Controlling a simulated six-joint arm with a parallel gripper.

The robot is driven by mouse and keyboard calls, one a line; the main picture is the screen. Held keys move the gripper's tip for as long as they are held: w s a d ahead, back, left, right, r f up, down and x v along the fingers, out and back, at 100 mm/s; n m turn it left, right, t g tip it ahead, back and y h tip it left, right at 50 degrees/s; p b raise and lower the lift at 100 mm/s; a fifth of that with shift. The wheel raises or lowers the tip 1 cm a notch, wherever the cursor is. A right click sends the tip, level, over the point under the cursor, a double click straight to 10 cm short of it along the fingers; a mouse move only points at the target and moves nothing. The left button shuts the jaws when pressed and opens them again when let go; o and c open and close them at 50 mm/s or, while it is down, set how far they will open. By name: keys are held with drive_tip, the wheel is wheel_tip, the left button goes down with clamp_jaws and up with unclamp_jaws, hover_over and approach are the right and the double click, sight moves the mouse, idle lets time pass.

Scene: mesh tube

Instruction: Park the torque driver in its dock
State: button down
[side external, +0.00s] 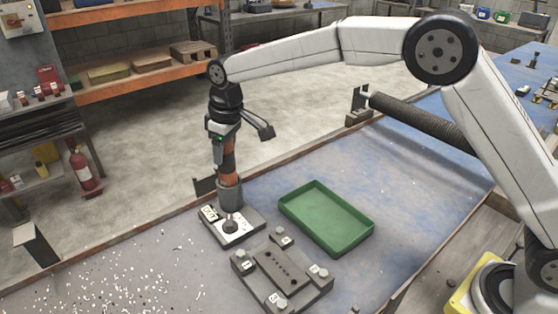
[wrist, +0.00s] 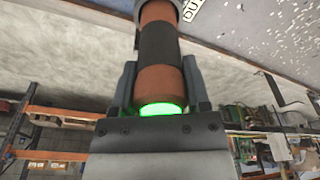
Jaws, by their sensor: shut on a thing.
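The torque driver (side external: 229,150) has an orange and black banded grip and stands about upright in the side view. My gripper (side external: 222,130) is shut on its upper part. In the wrist view, the driver (wrist: 158,45) lies between my gripper's two fingers (wrist: 160,85), with a green glowing ring at its near end. The dock (side external: 243,236) is a pale plate on a dark base, with a label at its left and a dark round fitting in front. A grey cylinder (side external: 230,195) is at the driver's lower end, over the dock's back part; I cannot tell whether the driver is seated.
A green tray (side external: 325,192) lies empty right of the dock. A dark fixture block (side external: 282,275) with corner posts stands in front. White specks cover the table (side external: 120,270) at the left. A ribbed dark tube (side external: 415,118) runs behind, at the right.

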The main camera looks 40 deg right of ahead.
drive_tip(key=shift+c, duration=0.5)
unclamp_jaws()
drive_tip(key=shift+o, duration=0.5)
drive_tip(key=shift+f, duration=0.1)
drive_tip(key=shift+s+d+r, duration=0.1)
drive_tip(key=shift+s+r, duration=0.05)
drive_tip(key=shift+r, duration=1.2)
drive_tip(key=shift+s+d+r, duration=0.1)
drive_tip(key=shift+s+r, duration=0.1)
drive_tip(key=shift+r, duration=1.1)
drive_tip(key=shift+s+d+r, duration=0.1)
drive_tip(key=shift+s+r, duration=0.05)
drive_tip(key=shift+r, duration=1.2)
drive_tip(key=s+d+f+m, duration=0.2)
drive_tip(key=s+d+f, duration=0.3)
drive_tip(key=s, duration=0.3)
drive_tip(key=s+d+f+m, duration=0.2)
drive_tip(key=s+d+f, duration=0.3)
drive_tip(key=s+d, duration=0.2)
drive_tip(key=s+d+f+m+t, duration=0.1)
drive_tip(key=s+d+f, duration=0.4)
drive_tip(key=s, duration=0.6)
drive_tip(key=shift+d+f+m+h, duration=0.15)
drive_tip(key=shift+d+m+h, duration=0.3)
drive_tip(key=shift+d, duration=0.65)
